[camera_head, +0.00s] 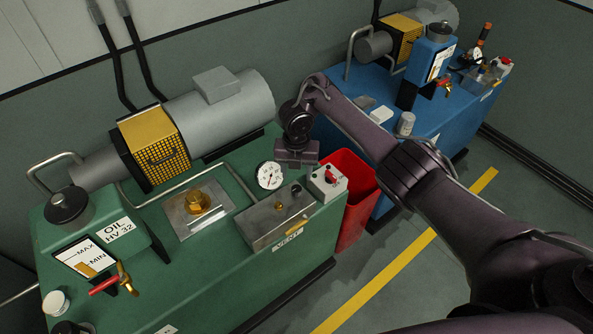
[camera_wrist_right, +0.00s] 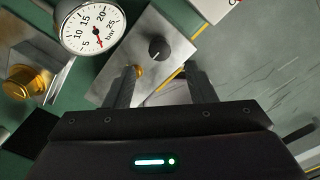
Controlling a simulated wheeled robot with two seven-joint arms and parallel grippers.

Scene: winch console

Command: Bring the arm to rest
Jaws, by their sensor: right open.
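My right arm (camera_head: 415,175) reaches in from the lower right of the head view. My right gripper (camera_head: 297,165) hangs above the green console (camera_head: 160,290), near its gauge and vent block. In the right wrist view the two fingers of the right gripper (camera_wrist_right: 160,82) stand apart with nothing held between them. Beyond them is the metal vent block (camera_wrist_right: 150,50) with a black knob (camera_wrist_right: 158,49) and a small brass fitting (camera_wrist_right: 138,71). Whether the fingers touch the block cannot be told. My left gripper is in neither view.
A pressure gauge (camera_head: 270,175) and a box with a red switch (camera_head: 327,183) flank the gripper. A red bin (camera_head: 352,205) stands between the green console and a blue console (camera_head: 440,125). The green console carries an oil tank (camera_head: 95,225). The floor with a yellow line (camera_head: 385,275) is open.

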